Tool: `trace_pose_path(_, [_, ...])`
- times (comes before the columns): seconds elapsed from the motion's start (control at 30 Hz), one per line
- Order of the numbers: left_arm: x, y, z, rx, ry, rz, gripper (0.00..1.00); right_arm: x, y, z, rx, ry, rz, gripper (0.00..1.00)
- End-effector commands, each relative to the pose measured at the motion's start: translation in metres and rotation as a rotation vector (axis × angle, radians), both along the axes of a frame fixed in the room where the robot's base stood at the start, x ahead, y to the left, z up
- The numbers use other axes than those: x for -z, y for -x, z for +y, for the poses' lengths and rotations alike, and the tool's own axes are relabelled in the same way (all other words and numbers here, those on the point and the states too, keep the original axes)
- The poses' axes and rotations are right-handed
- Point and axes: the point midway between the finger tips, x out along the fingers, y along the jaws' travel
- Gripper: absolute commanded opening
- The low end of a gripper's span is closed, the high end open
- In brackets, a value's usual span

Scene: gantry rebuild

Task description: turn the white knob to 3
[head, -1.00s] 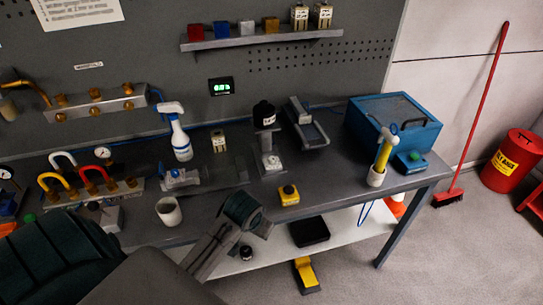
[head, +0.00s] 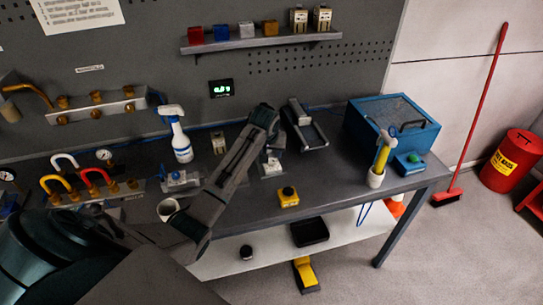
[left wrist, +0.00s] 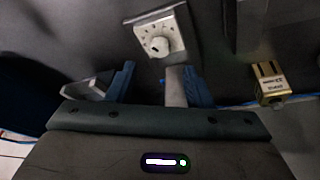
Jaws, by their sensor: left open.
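The white knob (left wrist: 159,46) sits on a pale square dial plate (left wrist: 148,28) with dark marks around it, in the left wrist view. A dark mark shows on the knob, but the numbers are too small to read. In the head view the gripper (head: 274,140) is above the bench close to the dial. My right gripper is not in view.
A white mug (head: 167,208) is beside my forearm. A yellow button box (head: 288,197) lies near the front edge. A blue case (head: 392,135) stands at the right.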

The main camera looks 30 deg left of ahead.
Motion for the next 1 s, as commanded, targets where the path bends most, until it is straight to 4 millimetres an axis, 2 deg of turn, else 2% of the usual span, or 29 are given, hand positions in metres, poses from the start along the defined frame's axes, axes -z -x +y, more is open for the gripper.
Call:
trace_pose_path(0.03, [0.007,-0.002,0.001,0.000,0.001,0.005,0.47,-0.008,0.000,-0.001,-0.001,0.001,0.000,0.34])
trace_pose_path(0.2, [0.034,-0.013,0.005,0.000,0.002,0.004,0.47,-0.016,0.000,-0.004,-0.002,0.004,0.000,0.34])
trace_pose_path(0.33, [0.048,-0.018,0.008,0.001,0.000,0.002,0.47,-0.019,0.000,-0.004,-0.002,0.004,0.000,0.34])
trace_pose_path(0.5, [0.056,-0.021,0.009,0.002,-0.001,0.000,0.47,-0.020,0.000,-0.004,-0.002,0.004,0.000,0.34])
trace_pose_path(0.77, [0.057,-0.021,0.009,0.002,0.000,-0.001,0.47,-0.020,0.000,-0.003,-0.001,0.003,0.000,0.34])
trace_pose_path(1.0, [0.057,-0.021,0.009,0.002,0.000,0.000,0.02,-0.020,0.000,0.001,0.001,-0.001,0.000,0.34])
